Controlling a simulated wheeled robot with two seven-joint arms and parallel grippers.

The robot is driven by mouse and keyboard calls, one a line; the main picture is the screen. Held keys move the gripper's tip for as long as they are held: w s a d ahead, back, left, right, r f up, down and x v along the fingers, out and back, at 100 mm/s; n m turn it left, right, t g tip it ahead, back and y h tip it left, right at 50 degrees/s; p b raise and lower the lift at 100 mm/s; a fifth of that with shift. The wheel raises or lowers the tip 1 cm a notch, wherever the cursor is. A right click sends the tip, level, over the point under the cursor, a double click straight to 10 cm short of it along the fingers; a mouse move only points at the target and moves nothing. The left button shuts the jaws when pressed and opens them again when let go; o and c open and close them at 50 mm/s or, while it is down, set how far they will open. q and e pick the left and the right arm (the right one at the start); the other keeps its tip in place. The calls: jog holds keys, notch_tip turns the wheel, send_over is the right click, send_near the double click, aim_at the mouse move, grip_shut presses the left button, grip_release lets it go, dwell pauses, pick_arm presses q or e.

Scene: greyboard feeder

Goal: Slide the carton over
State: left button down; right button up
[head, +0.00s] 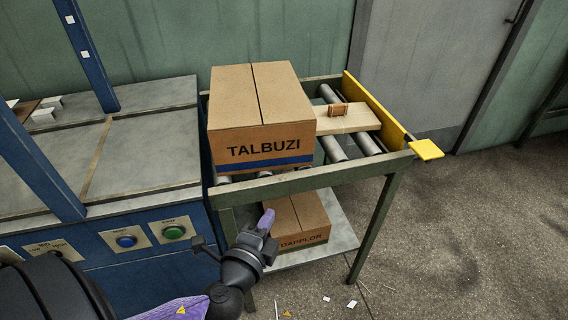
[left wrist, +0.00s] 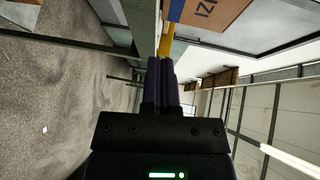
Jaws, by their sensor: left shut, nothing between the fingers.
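A brown carton (head: 255,110) marked TALBUZI, with a blue stripe, sits upright on the left part of a roller table (head: 350,168). A corner of it also shows at the top of the left wrist view (left wrist: 215,12). My left gripper (head: 267,218) is shut and empty, in front of the table and below the carton's front face, apart from the carton. Its two dark fingers lie together in the left wrist view (left wrist: 160,85). My right gripper is not in view.
A wooden board with a small block (head: 345,118) lies on the rollers right of the carton. A yellow stop plate (head: 375,105) closes the right end. A DAPPLOR carton (head: 298,222) sits on the lower shelf. A blue machine with a green button (head: 174,232) adjoins at left.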

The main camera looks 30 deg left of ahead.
pick_arm(q)
notch_tip(320, 180, up, 4)
jog(key=t, duration=0.1)
jog(key=b, duration=0.1)
send_near(283, 150)
jog(key=w+d, duration=0.3)
jog(key=w, duration=0.3)
jog(key=a, duration=0.1)
jog(key=a+b, duration=0.1)
jog(key=shift+w+a+f+m, duration=0.2)
jog(key=shift+w+a+m, duration=0.1)
jog(key=shift+w+a, duration=0.1)
jog(key=shift+w+a+r, duration=0.1)
jog(key=shift+w+a, duration=0.2)
jog(key=shift+a, duration=0.1)
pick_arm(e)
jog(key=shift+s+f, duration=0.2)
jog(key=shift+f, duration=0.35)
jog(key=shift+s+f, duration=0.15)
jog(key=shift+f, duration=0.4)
pick_arm(q)
jog(key=shift+a, duration=0.1)
jog(key=shift+w+a, duration=0.45)
jog(key=shift+a, duration=0.25)
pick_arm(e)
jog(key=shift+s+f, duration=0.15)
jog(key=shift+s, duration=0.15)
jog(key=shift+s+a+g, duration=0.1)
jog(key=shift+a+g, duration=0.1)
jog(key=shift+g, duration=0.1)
